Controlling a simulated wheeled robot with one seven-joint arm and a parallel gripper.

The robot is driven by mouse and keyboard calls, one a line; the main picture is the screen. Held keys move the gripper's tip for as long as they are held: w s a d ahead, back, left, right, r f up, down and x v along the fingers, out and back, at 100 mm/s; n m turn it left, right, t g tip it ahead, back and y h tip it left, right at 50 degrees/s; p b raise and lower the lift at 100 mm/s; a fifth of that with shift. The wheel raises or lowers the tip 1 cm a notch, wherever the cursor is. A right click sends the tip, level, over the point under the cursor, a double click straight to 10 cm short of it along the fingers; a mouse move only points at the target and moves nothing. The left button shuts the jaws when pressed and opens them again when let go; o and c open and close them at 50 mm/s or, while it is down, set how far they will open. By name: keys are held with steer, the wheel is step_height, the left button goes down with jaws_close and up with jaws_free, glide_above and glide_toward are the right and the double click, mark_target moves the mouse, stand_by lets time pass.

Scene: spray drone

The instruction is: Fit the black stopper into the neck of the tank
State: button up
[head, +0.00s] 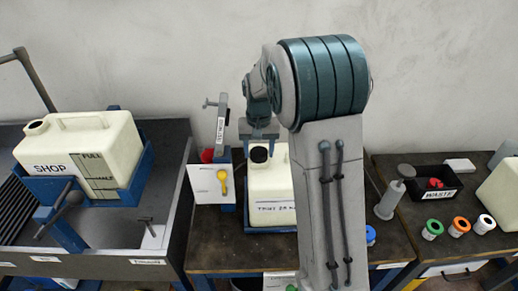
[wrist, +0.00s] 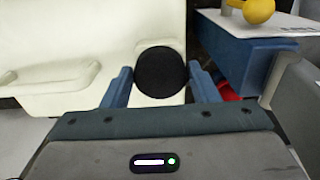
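The black stopper (head: 258,155) is at the neck of the middle cream tank (head: 270,190); I cannot tell how deep it sits. In the wrist view the stopper (wrist: 160,73) is a round black disc in front of the cream tank (wrist: 60,40). My gripper (head: 261,137) is just above the neck, pointing down. In the wrist view the two blue fingers of my gripper (wrist: 160,80) stand on either side of the stopper, with a narrow gap on each side. It looks open and not holding it. My arm hides the tank's right side.
A blue stand with a white card and yellow knob (head: 222,180) is close left of the tank. A cream SHOP tank (head: 100,150) lies in a blue cradle further left. At right are a black WASTE bin (head: 432,190), several coloured caps (head: 460,226) and a grey cylinder (head: 390,200).

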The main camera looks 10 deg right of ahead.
mark_target(259, 152)
steer(key=o, duration=0.3)
step_height(259, 152, up, 14)
steer(key=b, duration=0.1)
stand_by(0.4)
steer(key=shift+s, duration=0.1)
stand_by(0.3)
